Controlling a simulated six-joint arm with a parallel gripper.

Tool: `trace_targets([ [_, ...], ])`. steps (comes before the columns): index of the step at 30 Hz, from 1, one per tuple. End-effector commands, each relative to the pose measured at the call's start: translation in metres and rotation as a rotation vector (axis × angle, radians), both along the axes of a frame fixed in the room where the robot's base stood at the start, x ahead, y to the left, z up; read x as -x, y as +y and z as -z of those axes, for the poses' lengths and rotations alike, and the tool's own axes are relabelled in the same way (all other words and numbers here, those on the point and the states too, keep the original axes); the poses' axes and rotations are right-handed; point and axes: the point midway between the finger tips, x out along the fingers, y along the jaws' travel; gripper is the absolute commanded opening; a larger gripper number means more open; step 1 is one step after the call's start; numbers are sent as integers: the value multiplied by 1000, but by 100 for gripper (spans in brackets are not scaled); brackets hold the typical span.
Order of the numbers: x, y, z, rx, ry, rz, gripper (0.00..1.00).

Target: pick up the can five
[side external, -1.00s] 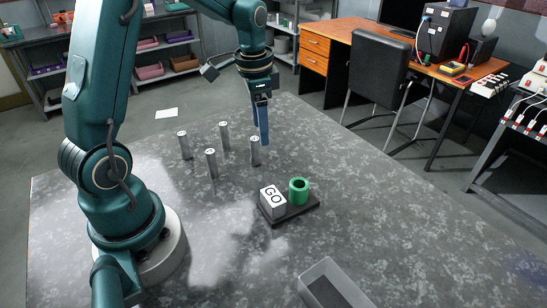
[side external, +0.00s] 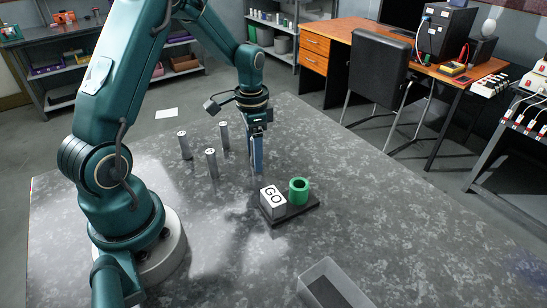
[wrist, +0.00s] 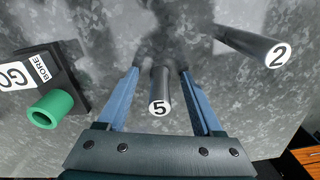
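Can five is a grey metal cylinder with a black 5 on its white top (wrist: 159,93). In the wrist view it stands between the two blue fingers of my gripper (wrist: 156,98), with a visible gap on each side. In the side view my gripper (side external: 257,160) is lowered, pointing straight down, at the place of the nearest-right can. Its fingers hide that can there. Can two (wrist: 262,48) stands off to the right in the wrist view, apart from the fingers.
More cans (side external: 184,145) stand to the left in the side view. A dark base with a white GO block (side external: 273,203) and a green ring (side external: 299,191) lies close in front. A grey open bin (side external: 332,287) stands at the front edge. The table's right side is clear.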

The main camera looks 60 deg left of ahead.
Motion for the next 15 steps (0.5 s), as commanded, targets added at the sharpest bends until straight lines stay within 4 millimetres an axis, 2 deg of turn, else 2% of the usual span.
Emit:
trace_targets([
  [1, 0, 0, 0, 0, 0, 0, 49],
  [3, 0, 0, 0, 0, 0, 0, 22],
  [5, 0, 0, 0, 0, 0, 0, 0],
  [15, 0, 0, -2, -1, -1, 0, 0],
])
